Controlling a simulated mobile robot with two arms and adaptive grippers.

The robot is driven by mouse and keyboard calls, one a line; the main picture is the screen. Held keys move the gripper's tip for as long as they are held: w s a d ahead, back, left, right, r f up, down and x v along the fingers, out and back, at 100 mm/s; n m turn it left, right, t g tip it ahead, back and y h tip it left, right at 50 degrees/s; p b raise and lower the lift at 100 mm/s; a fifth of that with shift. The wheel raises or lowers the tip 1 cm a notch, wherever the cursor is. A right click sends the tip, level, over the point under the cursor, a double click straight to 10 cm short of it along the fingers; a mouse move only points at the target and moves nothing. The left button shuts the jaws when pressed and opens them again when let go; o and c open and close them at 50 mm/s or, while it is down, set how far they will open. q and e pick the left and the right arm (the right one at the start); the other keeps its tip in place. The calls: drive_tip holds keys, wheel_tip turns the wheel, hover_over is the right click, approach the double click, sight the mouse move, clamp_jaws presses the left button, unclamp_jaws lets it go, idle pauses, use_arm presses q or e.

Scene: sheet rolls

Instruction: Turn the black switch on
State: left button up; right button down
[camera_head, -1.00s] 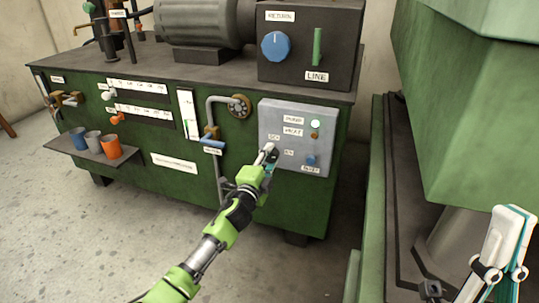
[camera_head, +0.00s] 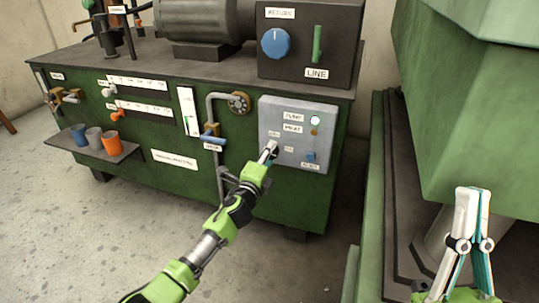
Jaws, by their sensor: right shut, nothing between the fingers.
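A grey control panel (camera_head: 307,116) with small labels is on the front of the green cabinet, and no black switch can be made out clearly on it. My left gripper (camera_head: 269,147) is at the panel's lower left, with its fingertips over or against the face. They cover that spot, and anything behind them is hidden. The finger gap is too small to judge. My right gripper (camera_head: 473,192) is upright at the lower right, away from the panel. Its fingers are together and empty.
The panel also carries a pale green light (camera_head: 315,120) and a blue knob (camera_head: 311,156). A dark box (camera_head: 312,45) with a larger blue dial (camera_head: 276,43) stands above. A big green machine (camera_head: 470,100) limits room on the right. The floor at lower left is clear.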

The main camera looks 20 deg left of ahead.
use_arm(q)
drive_tip(key=o, duration=1.1)
drive_tip(key=shift+s, duration=0.1)
drive_tip(key=s, duration=1.1)
drive_tip(key=shift+s+a, duration=0.15)
drive_tip(key=shift+s, duration=0.25)
